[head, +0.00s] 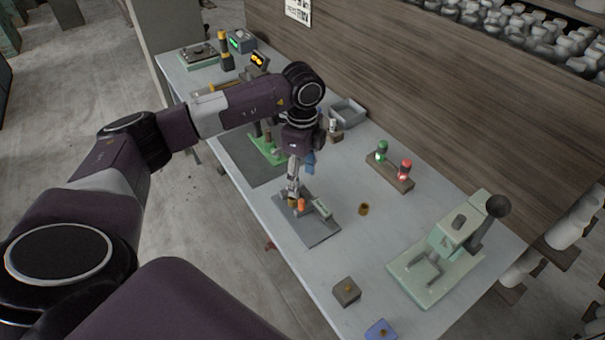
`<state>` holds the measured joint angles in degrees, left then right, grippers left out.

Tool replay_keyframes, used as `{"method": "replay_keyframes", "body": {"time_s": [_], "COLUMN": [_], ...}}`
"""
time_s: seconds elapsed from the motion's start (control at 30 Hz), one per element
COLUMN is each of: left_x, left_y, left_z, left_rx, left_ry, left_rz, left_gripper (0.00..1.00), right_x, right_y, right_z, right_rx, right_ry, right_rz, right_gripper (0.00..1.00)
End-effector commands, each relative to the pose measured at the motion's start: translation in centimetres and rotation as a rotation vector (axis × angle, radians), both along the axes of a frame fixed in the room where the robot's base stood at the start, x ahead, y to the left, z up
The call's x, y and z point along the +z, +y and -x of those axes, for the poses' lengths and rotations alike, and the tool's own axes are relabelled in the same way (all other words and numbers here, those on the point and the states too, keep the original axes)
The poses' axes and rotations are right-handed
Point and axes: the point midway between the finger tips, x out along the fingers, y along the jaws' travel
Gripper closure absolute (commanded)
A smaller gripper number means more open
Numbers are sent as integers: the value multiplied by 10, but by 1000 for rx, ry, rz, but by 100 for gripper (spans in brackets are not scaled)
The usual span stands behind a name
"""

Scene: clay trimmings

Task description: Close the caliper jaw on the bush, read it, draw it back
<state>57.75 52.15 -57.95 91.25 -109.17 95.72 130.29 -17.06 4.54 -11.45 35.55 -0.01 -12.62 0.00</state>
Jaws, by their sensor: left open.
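The caliper is a dark grey plate (312,229) on the bench, with a pale block (321,208) and a small orange part (301,205) on it, which may be the jaw's knob. A brown-gold piece (292,202), likely the bush, shows just left of the orange part, partly hidden. My left gripper (294,192) points down right over these two pieces. It is open; I cannot tell whether its fingers touch the orange part. The gap between jaw and bush is too small to make out. My right gripper is out of view.
A brass ring (363,209) lies loose right of the plate. A stand with green and red pieces (390,173), a pale green press (437,262), a small grey block (346,291) and a blue block (380,330) stand nearby. A grey tray (348,112) is behind.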

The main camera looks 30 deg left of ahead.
Motion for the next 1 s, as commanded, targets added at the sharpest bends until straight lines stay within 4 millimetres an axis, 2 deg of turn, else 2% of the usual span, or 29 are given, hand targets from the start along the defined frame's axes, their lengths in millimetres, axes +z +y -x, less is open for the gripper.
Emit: {"method": "replay_keyframes", "body": {"time_s": [0.03, 0.5, 0.7, 0.97, 1.0], "left_x": [-11, -78, -89, -88, -88], "left_y": [0, -1, -1, -1, -1], "left_z": [0, 1, 1, 0, 1], "left_rx": [0, -2, -3, -2, -2], "left_ry": [1, 2, 1, 0, 1], "left_rz": [0, 2, 2, 2, 2], "left_gripper": [45, 45, 45, 45, 49], "right_x": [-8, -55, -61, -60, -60], "right_y": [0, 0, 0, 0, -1], "right_z": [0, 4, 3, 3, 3], "right_rx": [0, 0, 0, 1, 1], "right_ry": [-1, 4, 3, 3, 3], "right_rz": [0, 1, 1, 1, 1], "right_gripper": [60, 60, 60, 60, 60]}}
